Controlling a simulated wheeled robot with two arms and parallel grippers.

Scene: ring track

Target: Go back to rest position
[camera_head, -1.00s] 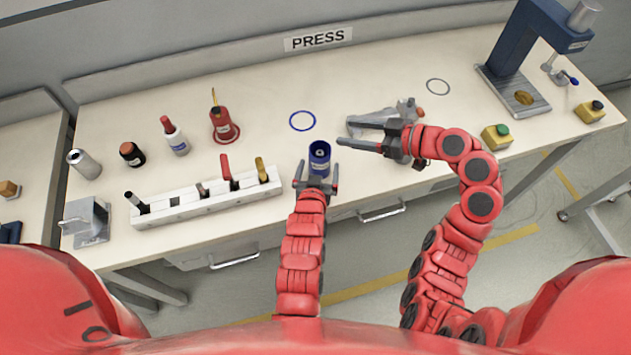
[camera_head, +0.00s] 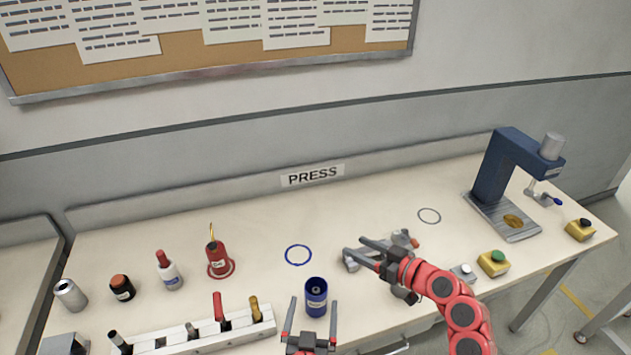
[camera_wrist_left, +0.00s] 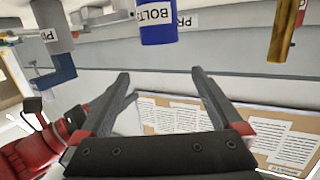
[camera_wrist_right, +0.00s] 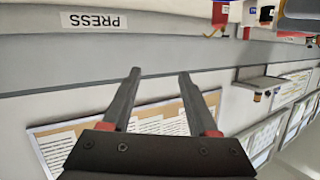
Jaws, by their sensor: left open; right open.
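My left gripper (camera_head: 312,316) is open and empty at the bottom middle of the head view. Its fingers appear on either side of the near part of a blue canister (camera_head: 316,297), which stands upright on the bench. In the left wrist view the canister (camera_wrist_left: 158,24), labelled BOLTS, is beyond the open fingertips (camera_wrist_left: 160,74) and apart from them. My right gripper (camera_head: 358,248) is open above a grey metal device on the bench and partly hides it. In the right wrist view nothing is between its fingers (camera_wrist_right: 160,74).
The bench (camera_head: 130,240) holds a blue press (camera_head: 490,180), yellow button boxes (camera_head: 494,263), a white tool rack (camera_head: 190,338), a red oil can (camera_head: 217,258) and several bottles along the left. A blue ring (camera_head: 298,255) and a grey ring (camera_head: 429,216) are empty.

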